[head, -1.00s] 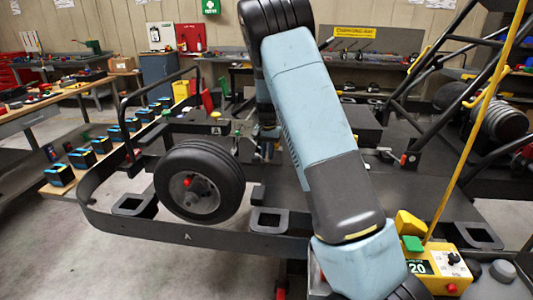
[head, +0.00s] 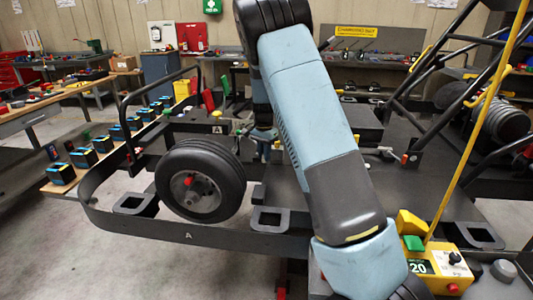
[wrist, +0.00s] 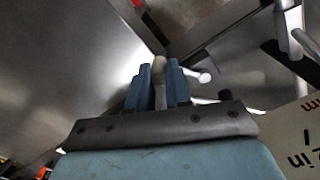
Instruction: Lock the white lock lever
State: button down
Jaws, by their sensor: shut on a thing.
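My gripper (wrist: 160,88) shows in the wrist view with its two blue fingers close together around a slim pale grey-white lever (wrist: 160,68). The lever stands upright in the picture between the fingers, and its lower part is hidden by them. A short white rod end (wrist: 203,77) shows just right of the fingers; I cannot tell whether it belongs to the same lever. In the head view my gripper (head: 264,147) is small and partly hidden behind my arm, over the kart stand near the front wheel. The lever cannot be made out there.
The black kart wheel (head: 201,181) stands left of my gripper inside the curved bumper rail (head: 190,236). A yellow control box (head: 440,265) with a yellow cable stands at the lower right. A plate with printed letters (wrist: 300,135) lies at the right in the wrist view.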

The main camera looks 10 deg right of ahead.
jog(key=a+m, duration=0.1)
jog(key=m, duration=0.1)
jog(key=a+m, duration=0.1)
jog(key=m, duration=0.1)
jog(key=a+m, duration=0.1)
jog(key=m, duration=0.2)
jog(key=shift+w+a+r, duration=0.1)
jog(key=shift+w+a, duration=0.15)
jog(key=shift+a, duration=0.05)
jog(key=shift+w+a, duration=0.1)
jog(key=shift+a, duration=0.05)
jog(key=c, duration=1.1)
grip_release()
jog(key=shift+o, duration=0.2)
notch_tip(320, 180, up, 14)
jog(key=shift+f, duration=0.25)
